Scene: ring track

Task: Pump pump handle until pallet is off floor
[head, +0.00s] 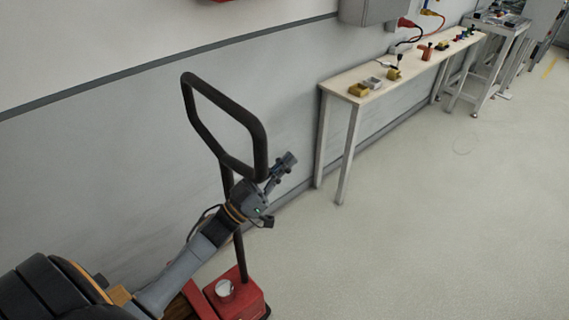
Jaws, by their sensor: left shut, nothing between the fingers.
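The pump handle (257,142) is a black upright loop on a black shaft, left of the picture's middle. The shaft rises from the red base of a pallet jack (255,298) at the bottom. My left gripper (284,163) is shut and empty, just right of the loop's lower end. My left arm crosses in front of the shaft; I cannot tell whether it touches it. My right gripper is not in view.
A narrow white table (345,82) with several small coloured objects stands along the grey wall. A grey box (365,10) with cables hangs on the wall above it. A metal cart (490,60) stands farther back. The pale floor on the right (430,230) is clear.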

